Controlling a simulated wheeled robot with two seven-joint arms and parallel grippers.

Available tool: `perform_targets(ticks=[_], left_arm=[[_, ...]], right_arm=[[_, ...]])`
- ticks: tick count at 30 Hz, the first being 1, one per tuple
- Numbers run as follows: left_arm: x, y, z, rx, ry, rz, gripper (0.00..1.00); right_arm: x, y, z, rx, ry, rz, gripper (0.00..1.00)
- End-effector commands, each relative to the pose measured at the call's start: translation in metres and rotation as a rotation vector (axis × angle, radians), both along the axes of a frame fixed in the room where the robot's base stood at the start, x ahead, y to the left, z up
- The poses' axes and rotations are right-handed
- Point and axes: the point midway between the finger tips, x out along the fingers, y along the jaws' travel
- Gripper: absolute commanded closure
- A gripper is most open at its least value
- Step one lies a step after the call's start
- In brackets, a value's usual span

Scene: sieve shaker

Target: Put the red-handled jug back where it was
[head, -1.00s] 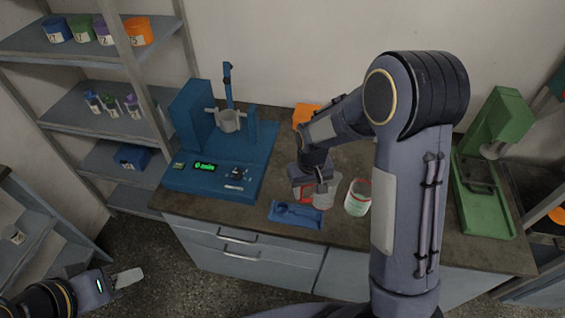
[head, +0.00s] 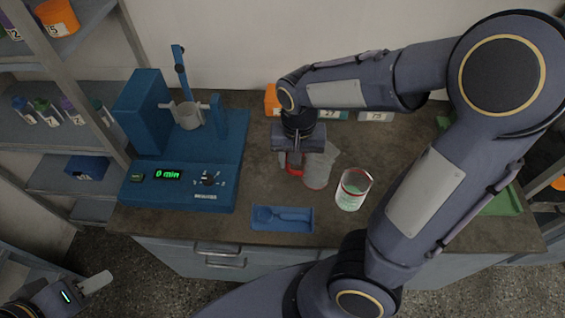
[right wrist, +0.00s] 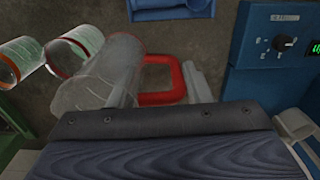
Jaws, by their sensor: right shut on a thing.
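The clear jug (head: 320,169) has a red handle (head: 294,168) on its left side. It is at the middle of the bench, between the blue machine and a red-rimmed beaker. My right gripper (head: 297,157) is over the handle side, shut on the handle. I cannot tell whether the jug touches the bench. My left gripper (head: 96,283) is low at the left, away from the bench, its opening unclear.
The red-rimmed beaker (head: 352,190) stands right of the jug. A blue tray (head: 283,227) with a spoon-like tool lies in front. The blue machine (head: 180,185) reads "0 min". An orange container (head: 271,99) and labelled boxes (head: 375,116) stand behind. Bench shows between tray and machine.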

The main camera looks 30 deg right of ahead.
Motion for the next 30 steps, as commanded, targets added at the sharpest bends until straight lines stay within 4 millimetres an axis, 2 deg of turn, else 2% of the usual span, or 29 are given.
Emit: perform_targets(ticks=[11,16,21,26,30], left_arm=[[0.0,0.0,0.01,0.0,0.0,0.0,0.64],[0.0,0.0,0.014,0.0,0.0,0.0,0.64],[0.0,0.0,0.017,0.0,0.0,0.0,0.64],[0.0,0.0,0.019,0.0,0.0,0.0,0.64],[0.0,0.0,0.021,0.0,0.0,0.0,0.64]], right_arm=[[0.083,0.0,-0.036,-0.006,0.004,-0.004,0.94],[0.109,0.0,-0.067,-0.003,0.004,-0.002,0.94],[0.125,0.001,-0.085,-0.002,0.0,-0.001,0.94],[0.132,0.002,-0.094,-0.001,0.001,-0.001,0.94],[0.133,0.002,-0.114,-0.002,0.003,-0.001,0.94]])
